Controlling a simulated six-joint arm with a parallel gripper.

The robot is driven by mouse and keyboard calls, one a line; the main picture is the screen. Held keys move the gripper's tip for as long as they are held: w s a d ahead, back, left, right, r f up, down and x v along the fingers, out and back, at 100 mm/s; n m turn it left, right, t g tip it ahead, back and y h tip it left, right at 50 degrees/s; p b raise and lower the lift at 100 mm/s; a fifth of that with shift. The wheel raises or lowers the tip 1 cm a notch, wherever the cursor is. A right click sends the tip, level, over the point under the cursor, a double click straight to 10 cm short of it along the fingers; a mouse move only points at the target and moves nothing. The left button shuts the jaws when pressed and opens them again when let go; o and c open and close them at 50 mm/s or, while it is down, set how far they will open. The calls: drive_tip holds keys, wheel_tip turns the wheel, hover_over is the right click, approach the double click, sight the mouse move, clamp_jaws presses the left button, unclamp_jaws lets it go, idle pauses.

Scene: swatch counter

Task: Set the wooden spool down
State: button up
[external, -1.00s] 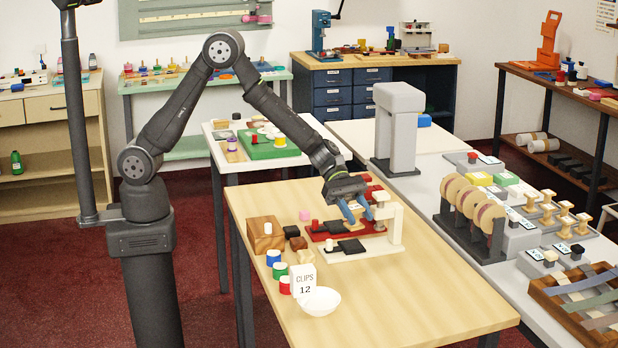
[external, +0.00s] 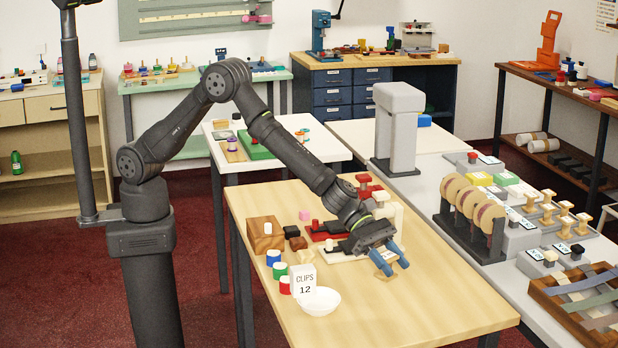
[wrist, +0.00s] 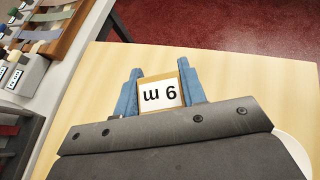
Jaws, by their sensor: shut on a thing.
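My gripper (external: 390,260) is low over the right part of the light wooden table (external: 430,300), right of the stamping devices. In the wrist view, its two blue fingers are shut on the sides of the wooden spool (wrist: 160,96). The spool shows as a square wooden edge around a white label, which reads "6 m" upside down. The table top lies beyond the spool in that view. In the external view the fingers mostly hide the spool, and I cannot tell whether it touches the table.
A white bowl (external: 319,301), a "CLIPS 12" sign (external: 304,281) and several small coloured-body spools stand at the front left. The table's front right is clear.

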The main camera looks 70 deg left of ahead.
drive_tip(key=w+f, duration=0.1)
drive_tip(key=w, duration=0.1)
drive_tip(key=w+a+f, duration=0.1)
drive_tip(key=w+f, duration=0.1)
drive_tip(key=w+a+f, duration=0.1)
drive_tip(key=w, duration=0.2)
drive_tip(key=shift+f, duration=0.2)
drive_tip(key=shift+w+f, duration=0.1)
drive_tip(key=shift+f, duration=1.9)
drive_tip(key=shift+f, duration=0.15)
drive_tip(key=o, duration=1)
drive_tip(key=shift+o, duration=0.2)
drive_tip(key=shift+a+r, duration=0.1)
drive_tip(key=shift+r, duration=0.1)
drive_tip(key=v, duration=1.2)
drive_tip(key=shift+f, duration=0.1)
